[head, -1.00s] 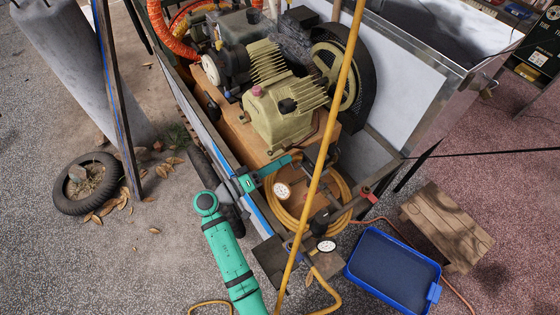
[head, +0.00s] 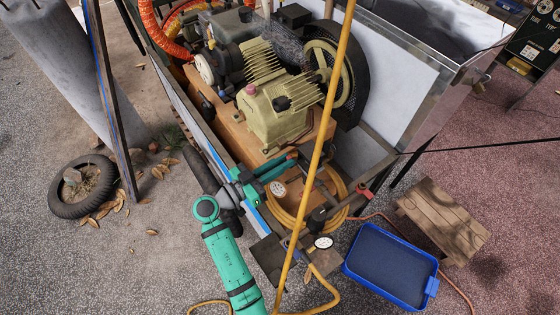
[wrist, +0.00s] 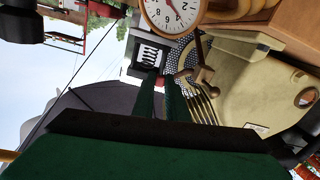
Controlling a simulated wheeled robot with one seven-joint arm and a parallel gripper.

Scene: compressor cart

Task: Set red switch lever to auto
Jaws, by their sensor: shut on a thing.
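In the wrist view, my gripper (wrist: 162,90) has its two green fingers nearly together in front of a dark switch box (wrist: 137,66) with a black-and-white striped face. A small piece of the red switch lever (wrist: 160,82) shows between the fingertips, and the jaws are shut on it. Most of the lever is hidden by the fingers, so its exact setting cannot be told. In the head view, my gripper (head: 291,163) reaches over the cart's near side, close to the yellow hose; the lever cannot be made out there.
The cream compressor (head: 275,115) stands behind my gripper. A yellow hose (head: 322,140) crosses the view in front of the cart. Gauges (head: 324,242) and a red-handled valve (head: 362,194) sit nearby. A blue tray (head: 390,265) and a wooden stool (head: 443,215) stand right.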

